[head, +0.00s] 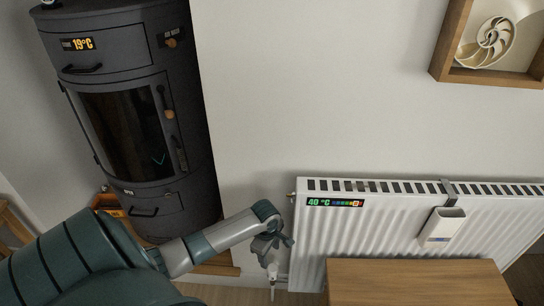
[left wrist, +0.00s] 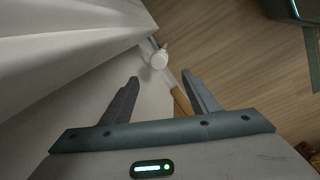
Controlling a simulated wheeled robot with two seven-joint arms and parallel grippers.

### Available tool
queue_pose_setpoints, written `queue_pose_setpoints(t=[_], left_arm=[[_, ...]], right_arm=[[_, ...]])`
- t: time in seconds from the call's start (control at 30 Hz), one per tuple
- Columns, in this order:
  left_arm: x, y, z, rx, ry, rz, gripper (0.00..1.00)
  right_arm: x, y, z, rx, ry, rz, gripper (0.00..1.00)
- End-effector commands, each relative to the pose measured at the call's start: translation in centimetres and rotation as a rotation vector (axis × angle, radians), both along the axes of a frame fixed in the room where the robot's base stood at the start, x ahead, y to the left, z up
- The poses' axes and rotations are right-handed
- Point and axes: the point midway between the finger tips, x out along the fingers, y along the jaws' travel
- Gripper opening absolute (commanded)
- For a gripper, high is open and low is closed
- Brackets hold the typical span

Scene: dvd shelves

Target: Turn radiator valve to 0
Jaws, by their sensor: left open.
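The white radiator (head: 400,225) is on the wall at the right of the head view. Its display (head: 335,202) reads 40 °C. The white radiator valve (left wrist: 159,59) is a small rounded knob beside the radiator's end in the left wrist view. The valve's number cannot be read. My right gripper is not in view.
A dark stove (head: 125,110) stands left of the radiator, its display reading 19 °C. A wooden cabinet top (head: 415,280) is in front of the radiator. A white holder (head: 443,225) hangs on the radiator. A wooden wall shelf (head: 452,40) is above. Wooden floor (left wrist: 215,45) is open beside the valve.

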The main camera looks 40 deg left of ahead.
Motion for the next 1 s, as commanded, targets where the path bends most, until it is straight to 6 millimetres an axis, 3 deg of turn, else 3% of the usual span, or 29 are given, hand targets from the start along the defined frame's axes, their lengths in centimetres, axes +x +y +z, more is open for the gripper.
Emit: queue_pose_setpoints(t=[0.7,1.0], left_arm=[[1.2,0.3,-12.4,0.0,0.002,0.001,0.55],[1.5,0.3,-15.3,0.0,0.0,-0.001,0.55]], right_arm=[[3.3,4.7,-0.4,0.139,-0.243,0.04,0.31],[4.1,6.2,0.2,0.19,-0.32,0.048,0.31]])
